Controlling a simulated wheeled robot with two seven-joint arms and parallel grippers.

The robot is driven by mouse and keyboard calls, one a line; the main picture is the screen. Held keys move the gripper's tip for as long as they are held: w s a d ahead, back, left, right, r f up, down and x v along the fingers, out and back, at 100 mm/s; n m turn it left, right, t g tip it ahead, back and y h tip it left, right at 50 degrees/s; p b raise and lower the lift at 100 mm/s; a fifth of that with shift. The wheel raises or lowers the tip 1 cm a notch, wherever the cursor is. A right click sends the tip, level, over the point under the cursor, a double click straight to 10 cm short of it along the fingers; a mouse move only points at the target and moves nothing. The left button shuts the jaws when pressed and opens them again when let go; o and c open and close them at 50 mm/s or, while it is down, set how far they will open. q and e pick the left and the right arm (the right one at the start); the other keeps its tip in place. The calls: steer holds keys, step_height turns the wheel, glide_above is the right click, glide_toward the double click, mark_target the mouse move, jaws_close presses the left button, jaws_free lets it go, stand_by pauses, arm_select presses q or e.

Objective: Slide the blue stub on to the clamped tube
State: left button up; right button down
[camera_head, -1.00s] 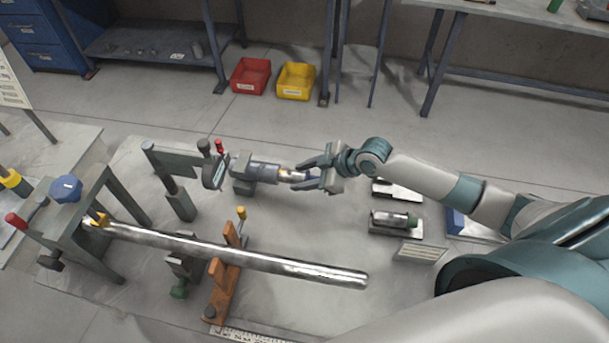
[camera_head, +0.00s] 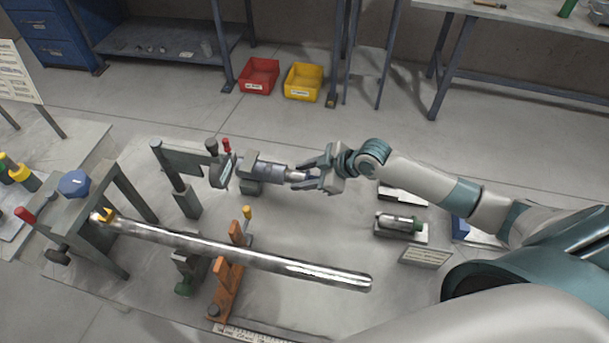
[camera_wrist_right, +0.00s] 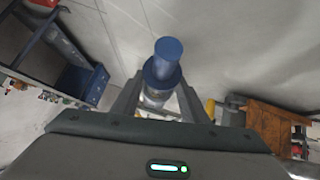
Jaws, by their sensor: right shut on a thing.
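The blue stub (camera_wrist_right: 165,62) is between the fingers of my right gripper (camera_wrist_right: 158,100) in the right wrist view. It has a round end and a wider collar, and shiny metal shows just past the collar. In the head view my right gripper (camera_head: 306,178) is shut on the stub at the right end of the clamped tube (camera_head: 268,172). The fingers largely hide the stub there. The grey tube lies roughly level in its clamp and points at the gripper. I cannot tell how far the stub overlaps the tube. My left gripper is not in view.
A long shiny pipe (camera_head: 300,268) lies in front, across an orange stand (camera_head: 228,285). A grey clamp post (camera_head: 184,195) stands left of the tube. A small tray with a green-ended cylinder (camera_head: 400,222) is to the right. Red (camera_head: 259,76) and yellow (camera_head: 303,82) bins are on the floor behind.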

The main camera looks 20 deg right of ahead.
steer(key=shift+w+a+r, duration=0.15)
steer(key=shift+w+a, duration=0.5)
steer(key=shift+a, duration=0.05)
steer(key=c, duration=1)
jaws_free()
steer(key=shift+s+f, duration=0.2)
steer(key=shift+f, duration=0.05)
steer(key=shift+b+v, duration=2.05)
steer(key=shift+v, duration=6.7)
steer(key=shift+w+r, duration=0.15)
